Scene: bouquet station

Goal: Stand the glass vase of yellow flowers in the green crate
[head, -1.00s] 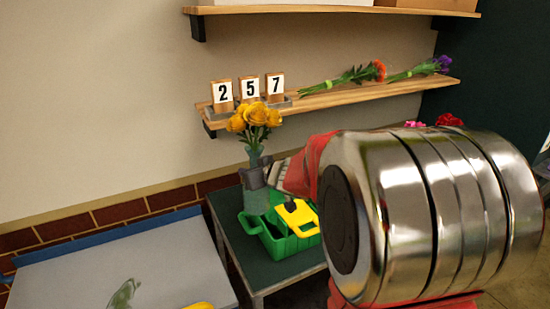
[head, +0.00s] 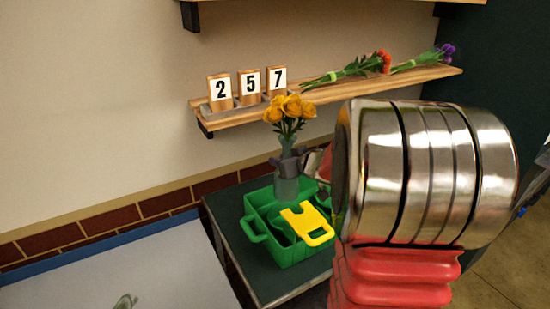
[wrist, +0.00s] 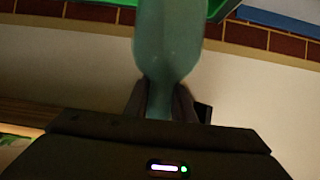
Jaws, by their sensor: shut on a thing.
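The glass vase (head: 286,187) is greenish and upright, with yellow flowers (head: 289,108) in its top. My gripper (head: 289,164) is shut on the vase's narrow neck, below the blooms. In the wrist view the vase (wrist: 168,40) widens away from my gripper (wrist: 160,103), and its base is out of frame. The green crate (head: 290,257) sits on a dark table. The vase's lower end overlaps the crate's back part in the head view. I cannot tell whether it hangs above the crate or is inside it. Green edges of the crate (wrist: 100,3) show beside the vase.
A yellow piece (head: 308,223) lies at the crate's right front. The dark table (head: 228,215) has bare room left of the crate. A wall shelf (head: 400,82) behind holds number blocks (head: 249,86) and two bouquets (head: 360,67). A pale table (head: 130,268) stands left.

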